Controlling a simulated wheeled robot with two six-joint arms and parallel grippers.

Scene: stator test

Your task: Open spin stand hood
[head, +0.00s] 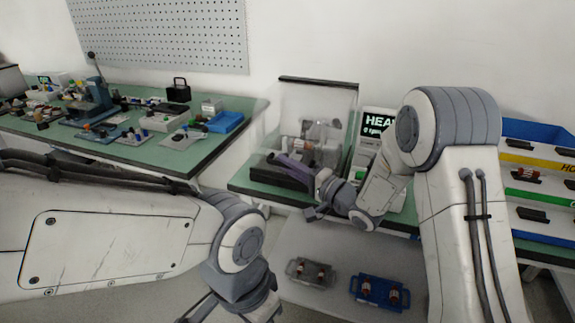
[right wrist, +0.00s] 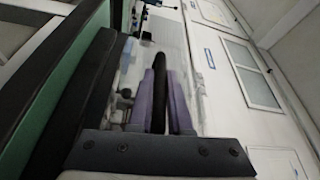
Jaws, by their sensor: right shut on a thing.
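The spin stand hood (head: 335,100) is a clear panel with a dark top edge, at the back of the right green bench in the head view. Behind it the stand's grey and copper parts (head: 305,145) show through. My right gripper (head: 292,168) is low at the front of the stand. Its purple fingers are shut on a dark bar (right wrist: 158,92), which shows between them in the right wrist view; I cannot tell how the bar joins the hood. My left gripper (head: 212,308) is low in the head view, partly cut off by the bottom edge.
A screen unit (head: 378,122) stands right of the hood. Blue and yellow racks (head: 535,130) are at far right. A left bench (head: 170,160) holds a press and small parts. Two trays (head: 375,292) (head: 308,272) lie on the shelf below.

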